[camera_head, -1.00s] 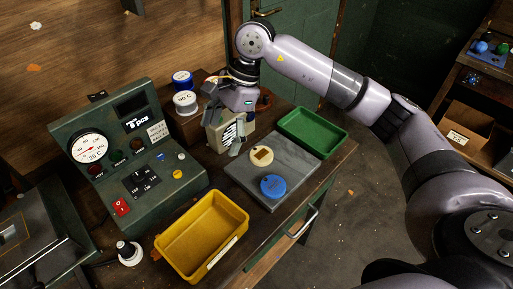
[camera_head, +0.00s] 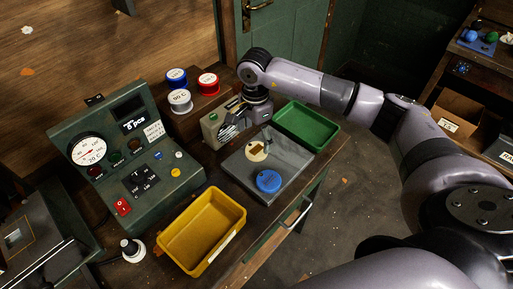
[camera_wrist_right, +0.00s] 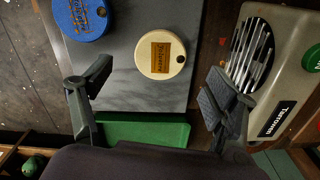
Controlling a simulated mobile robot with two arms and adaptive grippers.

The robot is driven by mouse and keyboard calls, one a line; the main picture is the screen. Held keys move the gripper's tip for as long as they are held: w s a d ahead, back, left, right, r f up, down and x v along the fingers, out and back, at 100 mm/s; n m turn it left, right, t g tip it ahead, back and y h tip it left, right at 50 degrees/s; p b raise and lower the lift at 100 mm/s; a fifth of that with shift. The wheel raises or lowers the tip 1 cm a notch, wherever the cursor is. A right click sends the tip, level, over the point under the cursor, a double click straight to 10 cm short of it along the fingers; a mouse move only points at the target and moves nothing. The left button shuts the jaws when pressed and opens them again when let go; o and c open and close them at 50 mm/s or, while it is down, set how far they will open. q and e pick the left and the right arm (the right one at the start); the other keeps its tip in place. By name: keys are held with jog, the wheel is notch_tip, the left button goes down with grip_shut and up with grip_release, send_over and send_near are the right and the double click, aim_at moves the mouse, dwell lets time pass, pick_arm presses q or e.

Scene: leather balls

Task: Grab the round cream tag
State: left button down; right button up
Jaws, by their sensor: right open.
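The round cream tag (camera_head: 256,156) has a brown label and a small dark hole. It lies on the grey plate (camera_head: 286,150) beside a round blue tag (camera_head: 268,181). In the right wrist view the cream tag (camera_wrist_right: 161,68) shows ahead of my right gripper (camera_wrist_right: 162,88), between the lines of its two spread fingers. The blue tag (camera_wrist_right: 80,18) is at the upper left there. My right gripper (camera_head: 250,122) is open and empty, at the back edge of the plate; its fingers are partly hidden in the head view. My left gripper is not in view.
A beige box with a grille (camera_head: 212,125) stands close to my right gripper. A green tray (camera_head: 333,135) lies behind the plate, a yellow bin (camera_head: 236,215) in front. Spools (camera_head: 181,101) and a control panel (camera_head: 130,190) stand to the left.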

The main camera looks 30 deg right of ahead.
aim_at(257, 149)
jog(key=shift+f+p, duration=0.5)
jog(key=shift+f, duration=0.1)
jog(key=f, duration=0.1)
jog(key=f+p, duration=0.1)
jog(key=f, duration=0.1)
jog(key=shift+d+f, duration=0.25)
jog(key=shift+f, duration=0.05)
jog(key=shift+w+f, duration=0.1)
jog(key=shift+f, duration=0.2)
jog(key=shift+c, duration=0.3)
jog(key=c, duration=1.2)
jog(key=shift+r, duration=0.1)
